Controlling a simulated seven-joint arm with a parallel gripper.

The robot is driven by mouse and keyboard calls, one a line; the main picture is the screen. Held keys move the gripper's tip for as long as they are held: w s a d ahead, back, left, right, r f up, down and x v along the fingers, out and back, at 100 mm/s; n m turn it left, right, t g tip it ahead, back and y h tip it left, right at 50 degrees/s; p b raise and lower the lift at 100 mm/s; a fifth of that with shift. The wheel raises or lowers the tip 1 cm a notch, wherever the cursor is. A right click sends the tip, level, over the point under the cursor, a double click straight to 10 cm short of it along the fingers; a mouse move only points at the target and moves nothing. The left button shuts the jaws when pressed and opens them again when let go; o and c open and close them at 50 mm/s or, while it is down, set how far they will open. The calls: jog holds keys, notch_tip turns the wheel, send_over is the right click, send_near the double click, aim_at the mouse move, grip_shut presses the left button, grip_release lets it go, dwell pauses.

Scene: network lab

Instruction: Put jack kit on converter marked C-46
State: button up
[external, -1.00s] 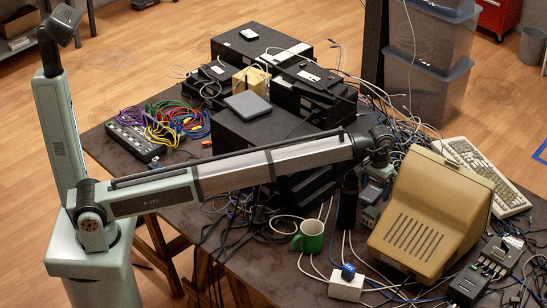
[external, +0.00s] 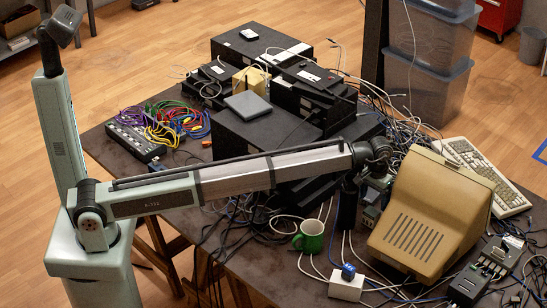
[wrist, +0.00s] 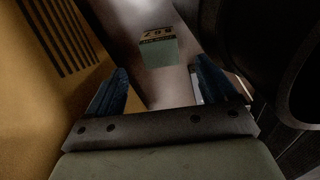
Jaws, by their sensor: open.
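My gripper (external: 376,197) is low over the table in the narrow gap left of the beige monitor. In the wrist view its two blue fingertips (wrist: 160,88) stand apart with nothing between them. A small grey-green box (wrist: 158,51) with a yellowish label lies just beyond the fingertips; its lettering is too blurred to read surely. It seems to be the grey-green box (external: 371,217) under my gripper in the external view. I cannot tell whether it is the jack kit or a converter. No mark C-46 is legible.
The beige monitor (external: 425,215) stands close on the right, a dark cylinder (external: 347,208) on the left. A green mug (external: 310,236) and a white box with a blue piece (external: 347,287) are nearer the front. Black devices (external: 468,285) stand front right. Cables crowd the table.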

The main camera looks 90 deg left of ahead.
aim_at(372, 211)
jog(key=shift+f, duration=3.4)
jog(key=c, duration=1.2)
notch_tip(372, 211, up, 17)
jog(key=s+d+f+m, duration=0.3)
jog(key=s+d, duration=0.5)
jog(key=s, duration=0.1)
jog(key=s+d+f+m, duration=0.3)
jog(key=s+d, duration=0.5)
jog(key=s, duration=0.2)
jog(key=s+d+f+m, duration=0.3)
jog(key=s+d, duration=0.5)
jog(key=s, duration=0.1)
jog(key=shift+s+d, duration=0.35)
jog(key=shift+s, duration=0.05)
